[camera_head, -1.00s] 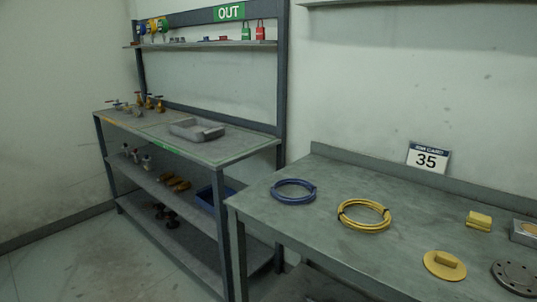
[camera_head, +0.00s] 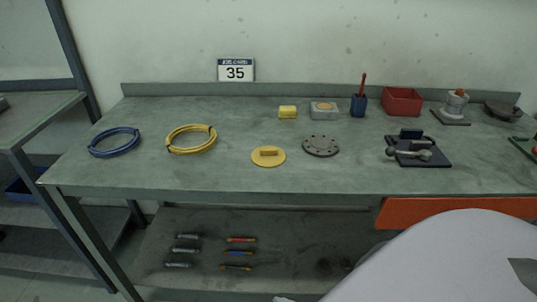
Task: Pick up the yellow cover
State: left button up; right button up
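The yellow cover (camera_head: 268,157) is a flat round disc with a raised block handle on top. It lies on the grey-green workbench (camera_head: 225,176) near its front, in the middle of the head view. A dark round flange (camera_head: 320,145) with holes around its rim lies just right of it, apart from it. Neither of my grippers shows in the view.
A yellow cable coil (camera_head: 191,139) and a blue coil (camera_head: 114,142) lie left. A yellow block (camera_head: 287,112), grey box (camera_head: 324,111), blue cup (camera_head: 358,105) and red bin (camera_head: 402,101) stand behind. A dark fixture (camera_head: 418,151) sits right. Bench around the cover is clear.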

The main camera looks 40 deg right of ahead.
aim_at(264, 157)
jog(key=i+j, duration=0.1)
jog(key=j, duration=0.2)
jog(key=i+j, duration=0.1)
jog(key=j, duration=0.15)
jog(key=j+z, duration=0.15)
jog(key=j, duration=0.2)
jog(key=i+j+z, duration=0.15)
jog(key=j, duration=0.15)
jog(key=z, duration=1.3)
